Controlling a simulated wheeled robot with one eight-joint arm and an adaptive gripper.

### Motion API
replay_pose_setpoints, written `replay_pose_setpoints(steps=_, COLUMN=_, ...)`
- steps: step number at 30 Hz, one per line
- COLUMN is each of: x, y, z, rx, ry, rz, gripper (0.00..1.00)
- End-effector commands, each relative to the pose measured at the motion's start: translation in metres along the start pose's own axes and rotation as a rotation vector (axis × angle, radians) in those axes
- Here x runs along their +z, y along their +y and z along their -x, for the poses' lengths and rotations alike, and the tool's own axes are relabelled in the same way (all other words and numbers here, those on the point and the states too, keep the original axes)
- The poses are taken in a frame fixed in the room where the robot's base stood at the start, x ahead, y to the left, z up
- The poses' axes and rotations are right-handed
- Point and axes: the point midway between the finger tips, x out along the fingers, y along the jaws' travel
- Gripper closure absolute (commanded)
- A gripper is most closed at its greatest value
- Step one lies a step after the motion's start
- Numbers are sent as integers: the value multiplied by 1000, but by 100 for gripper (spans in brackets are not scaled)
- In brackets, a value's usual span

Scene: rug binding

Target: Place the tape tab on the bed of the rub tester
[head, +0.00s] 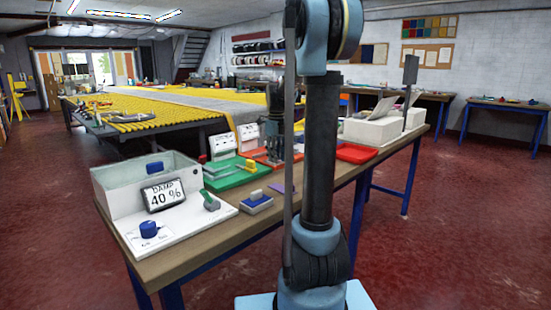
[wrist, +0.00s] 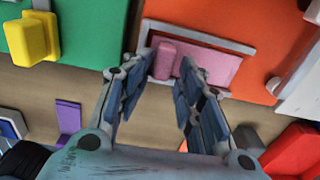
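A small pink block (wrist: 164,60), which looks like the tape tab, stands within a grey-rimmed rectangle (wrist: 217,40) on an orange surface in the wrist view. A flat pink patch (wrist: 220,70) lies beside it in the same rectangle, which may be the bed; I cannot tell if block and patch are one piece. My gripper (wrist: 170,66) is open. Its fingertips appear either side of the block, the left one close, with a gap at the right; contact is unclear.
A green tray (head: 222,180) holds a yellow block (wrist: 32,38). A purple piece (wrist: 68,118) lies on the bench (head: 200,248).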

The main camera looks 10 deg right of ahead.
Motion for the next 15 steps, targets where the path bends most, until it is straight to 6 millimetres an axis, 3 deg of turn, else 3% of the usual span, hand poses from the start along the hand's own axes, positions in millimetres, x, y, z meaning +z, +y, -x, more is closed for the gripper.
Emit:
replay_pose_setpoints(steps=5, x=0, y=0, z=12, rx=0, ry=0, rz=0, gripper=66)
replay_pose_setpoints(steps=15, x=0, y=0, z=71, rx=0, ry=0, rz=0, gripper=66)
